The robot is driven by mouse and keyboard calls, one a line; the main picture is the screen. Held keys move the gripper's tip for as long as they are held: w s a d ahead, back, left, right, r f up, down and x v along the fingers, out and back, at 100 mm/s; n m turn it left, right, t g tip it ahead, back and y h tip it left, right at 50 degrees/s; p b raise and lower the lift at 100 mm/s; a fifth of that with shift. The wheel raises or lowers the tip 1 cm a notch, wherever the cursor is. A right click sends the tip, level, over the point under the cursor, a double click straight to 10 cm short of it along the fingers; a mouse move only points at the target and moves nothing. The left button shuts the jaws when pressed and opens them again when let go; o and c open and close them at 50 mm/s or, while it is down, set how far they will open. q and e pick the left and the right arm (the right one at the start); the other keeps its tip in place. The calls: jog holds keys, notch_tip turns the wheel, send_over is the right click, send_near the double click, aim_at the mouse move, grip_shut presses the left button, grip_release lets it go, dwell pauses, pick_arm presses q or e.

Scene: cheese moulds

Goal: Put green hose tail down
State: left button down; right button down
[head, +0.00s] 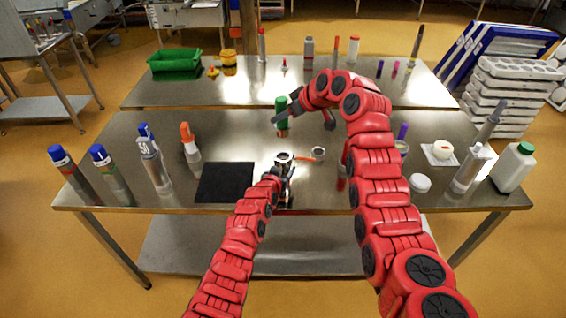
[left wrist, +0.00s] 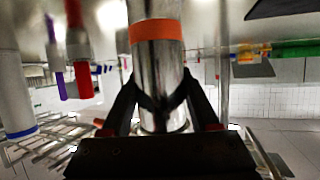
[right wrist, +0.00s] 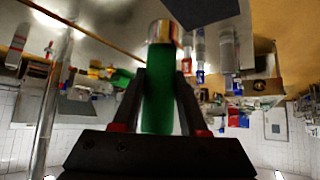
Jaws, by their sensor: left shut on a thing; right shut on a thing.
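The green hose tail (head: 281,103) is upright, with its green part up and a metal end below, behind the left gripper in the head view. My right gripper (head: 287,112) is shut on it; the right wrist view shows the green part (right wrist: 158,100) between the fingers. I cannot tell its height above the table. My left gripper (head: 284,172) is shut on a shiny metal cylinder (head: 284,157) with an orange band, seen closely in the left wrist view (left wrist: 160,75). Its lower end is hidden by the gripper.
A black mat (head: 225,183) lies left of the left gripper on the steel table (head: 330,190). A small orange-rimmed piece (head: 318,154) lies to its right. Bottles stand at both sides, including a white one with a green cap (head: 513,168). A green crate (head: 175,65) is on the back table.

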jog(key=shift+s+d+f+m, duration=0.1)
jog(key=shift+s+f+m, duration=0.15)
jog(key=shift+f+m, duration=0.25)
notch_tip(320, 180, down, 10)
jog(key=shift+r, duration=0.1)
jog(key=shift+c, duration=2.2)
grip_release()
jog(key=shift+d+r, duration=0.1)
